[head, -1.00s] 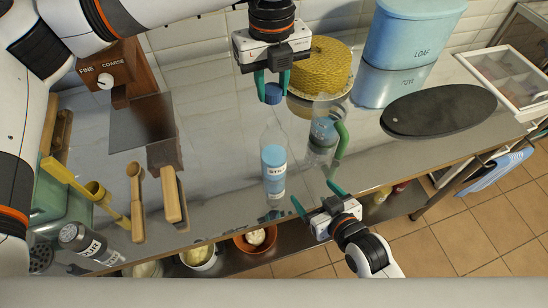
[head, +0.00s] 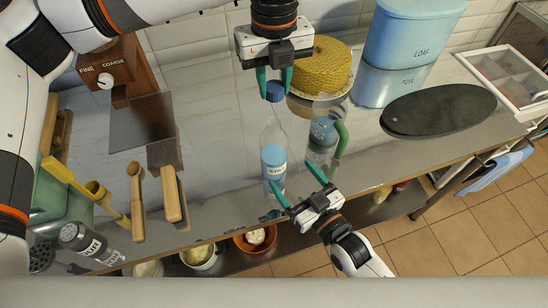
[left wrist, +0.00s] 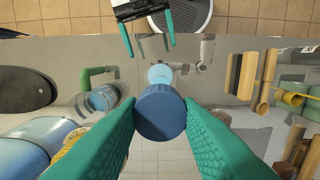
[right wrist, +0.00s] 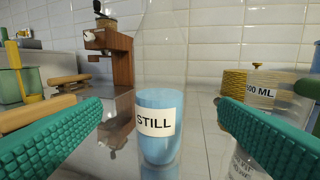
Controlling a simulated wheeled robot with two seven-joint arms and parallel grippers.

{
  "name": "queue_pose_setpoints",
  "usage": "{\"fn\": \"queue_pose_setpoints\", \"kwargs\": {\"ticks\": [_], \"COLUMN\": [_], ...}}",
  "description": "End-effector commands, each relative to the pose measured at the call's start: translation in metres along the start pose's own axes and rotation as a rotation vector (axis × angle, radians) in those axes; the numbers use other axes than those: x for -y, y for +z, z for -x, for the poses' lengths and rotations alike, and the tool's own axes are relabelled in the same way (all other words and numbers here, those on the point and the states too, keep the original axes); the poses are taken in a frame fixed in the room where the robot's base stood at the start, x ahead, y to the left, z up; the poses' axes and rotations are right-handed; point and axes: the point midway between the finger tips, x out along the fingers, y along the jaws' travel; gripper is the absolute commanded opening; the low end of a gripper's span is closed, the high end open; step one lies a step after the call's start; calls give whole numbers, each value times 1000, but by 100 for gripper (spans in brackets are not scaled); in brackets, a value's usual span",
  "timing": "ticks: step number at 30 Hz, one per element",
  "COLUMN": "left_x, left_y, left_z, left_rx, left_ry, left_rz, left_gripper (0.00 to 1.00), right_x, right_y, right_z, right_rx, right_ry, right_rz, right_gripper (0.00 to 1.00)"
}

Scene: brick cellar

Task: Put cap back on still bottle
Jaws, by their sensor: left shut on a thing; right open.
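The clear still bottle (head: 273,146), with blue liquid and a white label, stands upright on the counter in the head view. My left gripper (head: 274,90) is shut on the blue cap (head: 275,91), above the bottle mouth; the left wrist view shows the cap (left wrist: 160,112) between the green fingers, partly covering the bottle beneath. I cannot tell whether cap and neck touch. My right gripper (head: 294,196) is open, low at the front of the bottle. In the right wrist view its fingers are on either side of the STILL label (right wrist: 155,121), apart from the bottle.
A clear jug with a green handle (head: 341,140) stands just right of the bottle. Wooden tools (head: 137,200) lie left. A black oval board (head: 440,110) lies right.

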Motion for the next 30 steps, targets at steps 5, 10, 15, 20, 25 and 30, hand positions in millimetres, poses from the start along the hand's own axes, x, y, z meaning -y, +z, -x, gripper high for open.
{"fn": "queue_pose_setpoints", "kwargs": {"ticks": [5,10,15,20,25,30], "left_x": [0,0,0,0,0,0], "left_y": [0,0,0,0,0,0], "left_z": [0,0,0,0,0,0], "left_rx": [0,0,0,0,0,0], "left_ry": [0,0,0,0,0,0], "left_rz": [0,0,0,0,0,0], "left_gripper": [6,6,6,6,6,6], "right_x": [0,0,0,0,-1,-1], "right_y": [2,1,1,1,0,0], "right_z": [-35,-67,-91,-102,-105,-105], "right_rx": [4,3,2,1,0,0], "right_ry": [0,0,1,1,1,1], "right_rz": [0,0,0,0,0,0], "right_gripper": [83,83,83,83,83,83]}}
